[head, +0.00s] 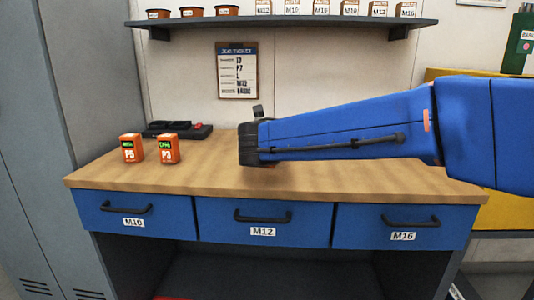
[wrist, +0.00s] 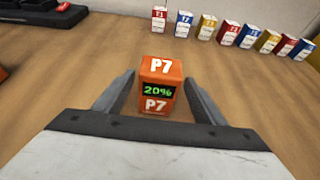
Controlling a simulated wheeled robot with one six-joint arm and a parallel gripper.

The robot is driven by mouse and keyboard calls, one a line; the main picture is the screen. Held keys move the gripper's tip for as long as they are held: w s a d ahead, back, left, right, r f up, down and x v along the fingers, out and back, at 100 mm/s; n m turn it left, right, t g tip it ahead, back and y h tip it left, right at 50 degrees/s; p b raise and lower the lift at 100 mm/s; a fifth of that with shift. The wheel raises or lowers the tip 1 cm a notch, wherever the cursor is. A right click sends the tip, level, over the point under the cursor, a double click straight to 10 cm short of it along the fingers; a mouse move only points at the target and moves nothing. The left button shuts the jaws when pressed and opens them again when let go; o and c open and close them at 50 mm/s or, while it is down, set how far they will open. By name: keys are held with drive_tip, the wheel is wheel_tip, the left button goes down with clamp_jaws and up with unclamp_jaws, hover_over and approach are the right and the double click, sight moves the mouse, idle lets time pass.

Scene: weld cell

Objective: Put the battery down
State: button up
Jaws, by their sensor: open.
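The orange battery marked P7 (wrist: 160,80) stands upright on the wooden bench top (head: 290,183) in the wrist view, its display reading 20%. My gripper (wrist: 160,79) is open, with one finger on each side of the battery and a gap showing beside it. Whether the battery's base touches the wood is partly hidden by my gripper's body. In the head view my arm hides the battery and the fingers. Two other orange batteries, P5 (head: 132,148) and P3 (head: 168,149), stand upright at the bench's left.
A black charger-like unit (head: 178,130) with a red part lies at the back left. In the wrist view, a row of several small coloured boxes (wrist: 229,33) stands behind the battery. A shelf (head: 285,24) hangs above. The bench's front middle is clear.

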drive_tip(key=x, duration=0.4)
drive_tip(key=shift+w+a+f, duration=0.1)
drive_tip(key=shift+w+f, duration=0.15)
drive_tip(key=shift+w, duration=0.05)
drive_tip(key=c, duration=1.5)
drive_tip(key=shift+r, duration=0.1)
